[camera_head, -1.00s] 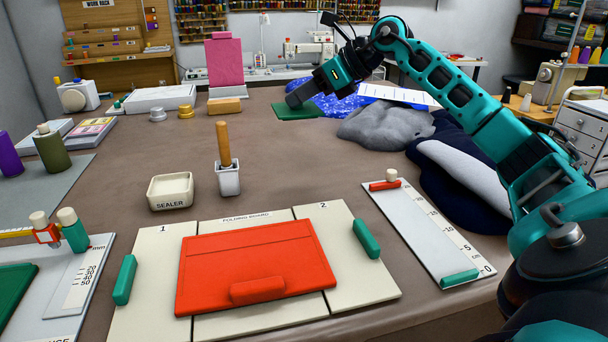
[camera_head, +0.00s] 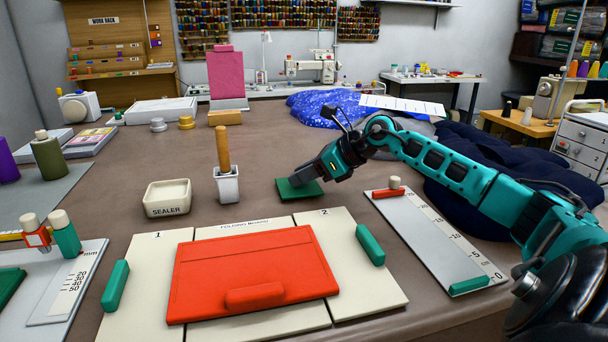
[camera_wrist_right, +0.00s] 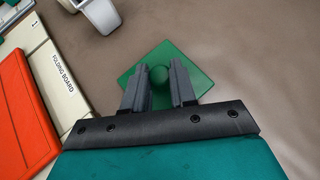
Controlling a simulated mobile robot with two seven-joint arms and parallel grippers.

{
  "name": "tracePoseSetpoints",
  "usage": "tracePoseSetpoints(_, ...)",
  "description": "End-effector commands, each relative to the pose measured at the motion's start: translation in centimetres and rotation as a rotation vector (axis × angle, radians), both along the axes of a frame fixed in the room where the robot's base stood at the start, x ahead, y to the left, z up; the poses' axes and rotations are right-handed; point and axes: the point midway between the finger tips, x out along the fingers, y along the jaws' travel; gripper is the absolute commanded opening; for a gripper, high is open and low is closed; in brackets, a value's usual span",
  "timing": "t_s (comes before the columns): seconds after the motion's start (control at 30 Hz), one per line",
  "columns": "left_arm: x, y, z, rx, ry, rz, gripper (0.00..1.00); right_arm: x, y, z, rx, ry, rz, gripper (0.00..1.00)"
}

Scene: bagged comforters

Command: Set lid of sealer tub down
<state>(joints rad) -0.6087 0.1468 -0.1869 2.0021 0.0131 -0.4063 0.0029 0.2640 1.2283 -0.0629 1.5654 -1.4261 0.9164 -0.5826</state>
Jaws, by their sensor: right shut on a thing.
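The green square lid (camera_head: 291,192) is right of the brush pot, behind the folding board. My right gripper (camera_head: 299,181) is shut on the lid's round knob. In the right wrist view, the lid (camera_wrist_right: 181,53) lies flat beneath the fingers, and the fingers of my right gripper (camera_wrist_right: 160,85) close on the green knob from both sides. The lid is at or very near the table surface; I cannot tell whether it touches. The cream sealer tub (camera_head: 166,211) stands open at left. My left gripper is not in view.
A white pot (camera_head: 228,188) with a wooden-handled brush stands between tub and lid. The folding board (camera_head: 369,287) with a red panel (camera_head: 251,268) is in front. A white ruler board (camera_head: 436,242) is at right. The brown table (camera_head: 270,150) behind the lid is clear.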

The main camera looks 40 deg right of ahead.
Motion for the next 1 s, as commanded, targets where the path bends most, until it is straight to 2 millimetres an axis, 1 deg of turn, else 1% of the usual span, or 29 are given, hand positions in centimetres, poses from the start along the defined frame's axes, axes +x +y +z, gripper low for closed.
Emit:
tracePoseSetpoints(0.17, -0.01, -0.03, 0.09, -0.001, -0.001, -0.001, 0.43, 0.03, -0.04, 0.16, -0.001, -0.003, -0.001, 0.00)
tracePoseSetpoints(0.3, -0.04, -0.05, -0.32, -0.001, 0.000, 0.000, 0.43, 0.03, -0.04, -0.29, -0.001, -0.003, -0.001, 0.00)
tracePoseSetpoints(0.33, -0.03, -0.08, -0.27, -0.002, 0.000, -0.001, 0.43, 0.03, -0.04, -0.27, -0.001, -0.003, -0.001, 0.27)
tracePoseSetpoints(0.6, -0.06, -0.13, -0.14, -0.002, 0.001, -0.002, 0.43, 0.03, -0.04, -0.16, -0.001, -0.002, -0.001, 0.52)
tracePoseSetpoints(0.8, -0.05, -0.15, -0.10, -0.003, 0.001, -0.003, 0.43, 0.03, -0.04, -0.13, -0.001, -0.002, 0.000, 0.52)
tracePoseSetpoints(0.93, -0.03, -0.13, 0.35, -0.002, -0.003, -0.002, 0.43, 0.00, -0.06, 0.38, -0.001, -0.002, -0.001, 0.52)
tracePoseSetpoints(1.0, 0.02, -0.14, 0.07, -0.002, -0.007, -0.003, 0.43, -0.36, -0.34, 0.21, -0.002, 0.000, -0.004, 0.52)
